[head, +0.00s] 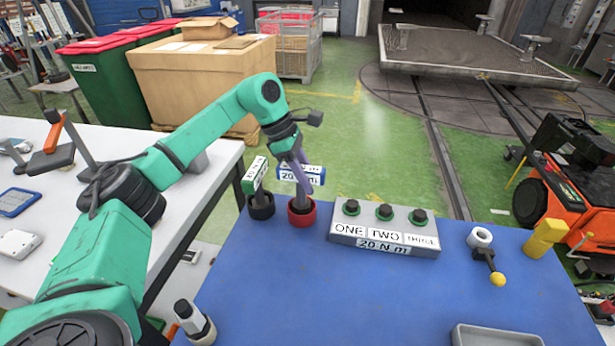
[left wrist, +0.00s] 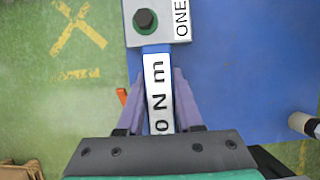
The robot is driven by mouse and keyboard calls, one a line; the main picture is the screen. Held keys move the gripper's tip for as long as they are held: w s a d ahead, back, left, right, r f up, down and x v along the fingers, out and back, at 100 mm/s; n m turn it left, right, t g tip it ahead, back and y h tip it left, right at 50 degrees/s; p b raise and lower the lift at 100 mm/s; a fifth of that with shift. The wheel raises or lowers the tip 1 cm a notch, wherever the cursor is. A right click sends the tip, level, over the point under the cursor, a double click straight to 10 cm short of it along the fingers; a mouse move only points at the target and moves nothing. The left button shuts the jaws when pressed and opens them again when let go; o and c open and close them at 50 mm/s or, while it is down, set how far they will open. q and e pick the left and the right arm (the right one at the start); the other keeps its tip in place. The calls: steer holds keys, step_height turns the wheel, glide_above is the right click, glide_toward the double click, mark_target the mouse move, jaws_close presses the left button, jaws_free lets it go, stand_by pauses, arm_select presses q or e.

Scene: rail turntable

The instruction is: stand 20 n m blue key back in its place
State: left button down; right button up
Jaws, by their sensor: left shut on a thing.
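The blue key, with a white label reading 20 N m (head: 290,174), is between the lavender fingers of my left gripper (head: 308,182). The left wrist view shows its label (left wrist: 158,92) running between the fingers. My left gripper is shut on it. The key's head is above the red cup (head: 302,213) at the table's far left edge. I cannot tell whether its lower end is inside the cup, as the fingers cover part of it. My right gripper is not in view.
A green key (head: 255,174) stands tilted in a black cup (head: 261,208) just left of the red cup. A grey block (head: 345,230) with several black-topped green-ringed posts stands to the right. A yellow block (head: 543,238) and grey tray (head: 497,335) lie farther right. The blue table's middle (head: 300,285) is clear.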

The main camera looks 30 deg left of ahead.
arm_select(q)
steer(key=shift+f+b, duration=0.55)
steer(key=shift+f, duration=0.3)
steer(key=shift+c, duration=2.4)
jaws_free()
steer(key=v, duration=1.4)
steer(key=shift+s+a+r, duration=0.1)
steer(key=shift+r, duration=0.2)
